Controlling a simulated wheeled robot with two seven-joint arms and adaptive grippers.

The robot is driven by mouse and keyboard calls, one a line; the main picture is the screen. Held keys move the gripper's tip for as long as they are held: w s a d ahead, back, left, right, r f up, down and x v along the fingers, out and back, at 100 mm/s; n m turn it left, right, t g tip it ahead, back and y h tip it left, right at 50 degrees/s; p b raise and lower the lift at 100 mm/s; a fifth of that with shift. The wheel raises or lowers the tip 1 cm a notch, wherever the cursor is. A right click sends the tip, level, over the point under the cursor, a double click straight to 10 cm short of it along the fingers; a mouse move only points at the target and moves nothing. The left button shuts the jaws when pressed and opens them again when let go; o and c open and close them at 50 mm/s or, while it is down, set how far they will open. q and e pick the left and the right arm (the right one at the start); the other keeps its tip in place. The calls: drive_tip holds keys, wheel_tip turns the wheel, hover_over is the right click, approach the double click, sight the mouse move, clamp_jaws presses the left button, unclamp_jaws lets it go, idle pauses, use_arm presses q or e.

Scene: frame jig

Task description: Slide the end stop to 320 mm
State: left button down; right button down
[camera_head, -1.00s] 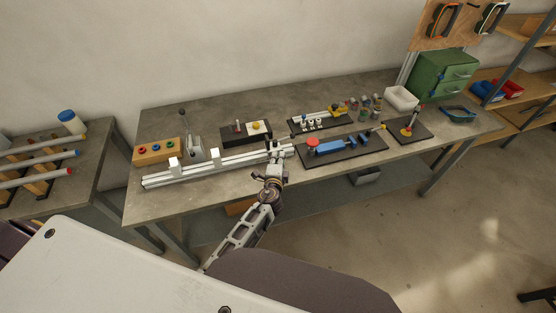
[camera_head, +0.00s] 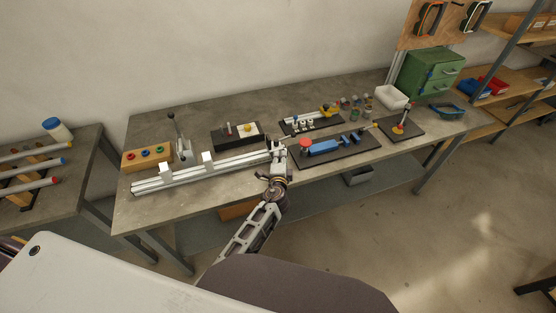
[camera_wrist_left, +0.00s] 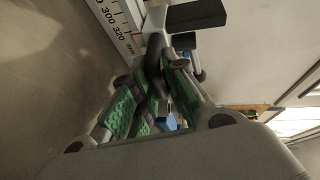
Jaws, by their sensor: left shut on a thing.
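The pale rail (camera_head: 235,163) lies along the front of the bench, with two white blocks (camera_head: 207,159) standing on it. My left gripper (camera_head: 277,153) is at the rail's right end and hides most of the end stop there. In the left wrist view my left gripper (camera_wrist_left: 150,92), with green pads, is shut on a dark, curved part of the end stop (camera_wrist_left: 155,55). A black block (camera_wrist_left: 196,15) shows above the fingers. The white scale (camera_wrist_left: 122,28) beside it shows 300 and 320 mm marks. The exact reading cannot be told. My right gripper is not in view.
A black fixture with a blue clamp (camera_head: 325,146) stands close to the right of my left gripper. A black box (camera_head: 236,134) is behind the rail. A wooden block with coloured buttons (camera_head: 147,158) and a lever (camera_head: 180,140) stand at the left. The bench front is clear.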

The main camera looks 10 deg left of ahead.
use_arm(q)
drive_tip(key=shift+s+d+f, duration=0.1)
drive_tip(key=shift+d+f, duration=0.05)
drive_tip(key=shift+f, duration=0.2)
drive_tip(key=c, duration=1.5)
unclamp_jaws()
drive_tip(key=shift+r, duration=0.1)
drive_tip(key=shift+r, duration=0.1)
drive_tip(key=shift+v, duration=3.65)
drive_tip(key=shift+s, duration=0.1)
